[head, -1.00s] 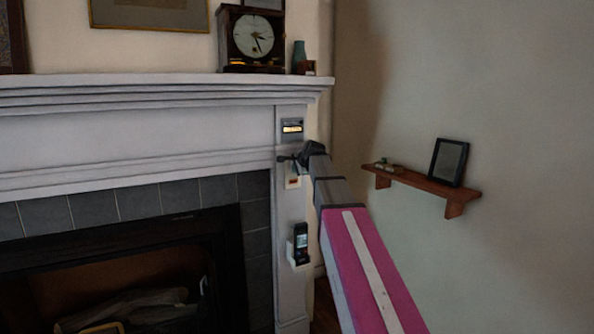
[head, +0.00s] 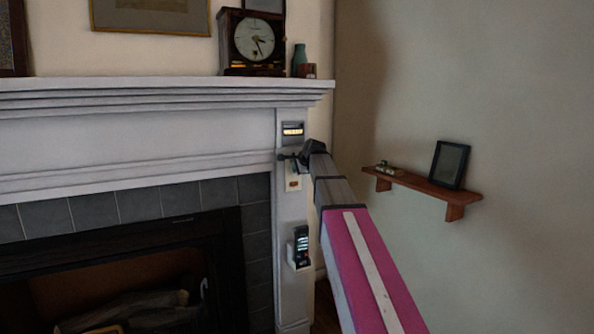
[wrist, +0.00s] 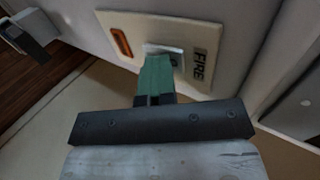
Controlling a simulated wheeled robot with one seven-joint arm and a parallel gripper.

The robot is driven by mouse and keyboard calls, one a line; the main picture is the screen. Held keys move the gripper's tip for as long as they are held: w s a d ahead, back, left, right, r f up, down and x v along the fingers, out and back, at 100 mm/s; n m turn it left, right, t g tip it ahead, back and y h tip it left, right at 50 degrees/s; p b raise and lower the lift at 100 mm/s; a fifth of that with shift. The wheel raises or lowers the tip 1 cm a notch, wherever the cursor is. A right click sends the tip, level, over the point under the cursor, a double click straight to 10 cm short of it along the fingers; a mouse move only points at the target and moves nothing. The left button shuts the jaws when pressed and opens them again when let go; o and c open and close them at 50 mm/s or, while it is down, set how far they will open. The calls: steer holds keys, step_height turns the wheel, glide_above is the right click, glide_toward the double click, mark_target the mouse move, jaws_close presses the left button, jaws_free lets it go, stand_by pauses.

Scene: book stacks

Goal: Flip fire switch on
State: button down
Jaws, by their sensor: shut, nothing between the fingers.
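The fire switch plate (wrist: 200,33) is a cream plate with the word FIRE on it, and an orange-red lens (wrist: 122,42) sits at its other end. In the head view the plate (head: 293,180) is on the white pillar right of the fireplace, partly covered by my gripper. My gripper (wrist: 158,62) is shut and empty, its green-tipped fingers in front of the middle of the plate, at the metal switch area. The fingers hide most of the switch, so its position and any contact cannot be told.
The mantel (head: 160,90) juts out above. A wooden shelf (head: 430,187) with a frame is on the right wall.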

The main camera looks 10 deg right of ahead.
steer(key=shift+w+r, duration=0.1)
steer(key=s+f+v, duration=0.1)
steer(key=v, duration=1.2)
steer(key=shift+s+d+f, duration=0.2)
steer(key=shift+s, duration=0.1)
steer(key=shift+s+f, duration=0.1)
steer(key=shift+s+f, duration=0.1)
steer(key=shift+f, duration=0.55)
